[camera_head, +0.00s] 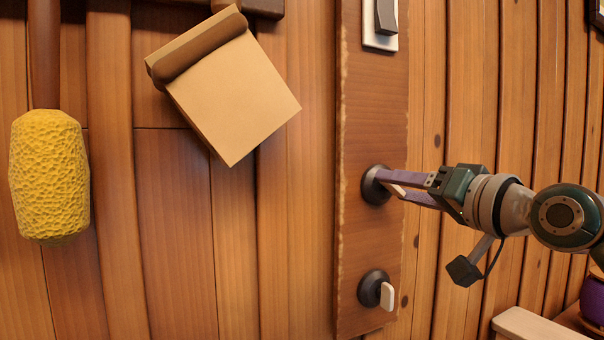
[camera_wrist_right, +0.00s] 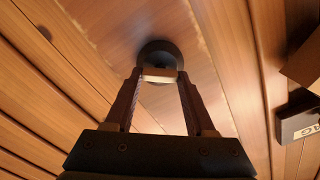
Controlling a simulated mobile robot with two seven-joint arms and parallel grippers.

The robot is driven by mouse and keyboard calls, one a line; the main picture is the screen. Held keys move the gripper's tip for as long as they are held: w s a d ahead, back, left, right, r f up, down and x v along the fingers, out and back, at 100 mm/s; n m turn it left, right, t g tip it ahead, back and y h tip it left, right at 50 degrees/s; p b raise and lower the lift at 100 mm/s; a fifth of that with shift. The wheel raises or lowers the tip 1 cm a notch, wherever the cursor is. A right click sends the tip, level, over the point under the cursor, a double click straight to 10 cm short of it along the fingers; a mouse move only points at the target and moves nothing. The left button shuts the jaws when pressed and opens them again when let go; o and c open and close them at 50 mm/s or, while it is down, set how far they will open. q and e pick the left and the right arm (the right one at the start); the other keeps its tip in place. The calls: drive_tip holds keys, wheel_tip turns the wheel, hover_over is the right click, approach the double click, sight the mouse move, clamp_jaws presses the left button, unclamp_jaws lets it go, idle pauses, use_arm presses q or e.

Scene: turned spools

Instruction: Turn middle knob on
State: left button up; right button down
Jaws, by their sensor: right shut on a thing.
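The middle knob has a dark round base (camera_head: 372,186) on a vertical wooden board (camera_head: 374,110), between a switch above and another knob below. A pale handle sticks out from its base; it shows in the wrist view as a light block (camera_wrist_right: 158,74) in front of the dark base (camera_wrist_right: 160,50). My right gripper (camera_head: 392,184) comes in from the right, with its purple fingers on either side of the handle, shut on it. The fingers hide part of the handle, so its exact turn angle is hard to tell. My left gripper is not in view.
A lower knob (camera_head: 369,288) with a pale handle sits below, and a switch (camera_head: 386,16) is above. A tan box-like thing (camera_head: 232,95) and a yellow textured object (camera_head: 48,175) hang at left. A purple pot (camera_head: 594,300) stands at lower right.

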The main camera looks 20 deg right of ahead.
drive_tip(key=m+p, duration=0.3)
drive_tip(key=m, duration=0.7)
drive_tip(key=shift+d+f+m, duration=0.1)
drive_tip(key=shift+f+m, duration=0.05)
drive_tip(key=shift+m, duration=0.45)
drive_tip(key=shift+c, duration=1.2)
unclamp_jaws()
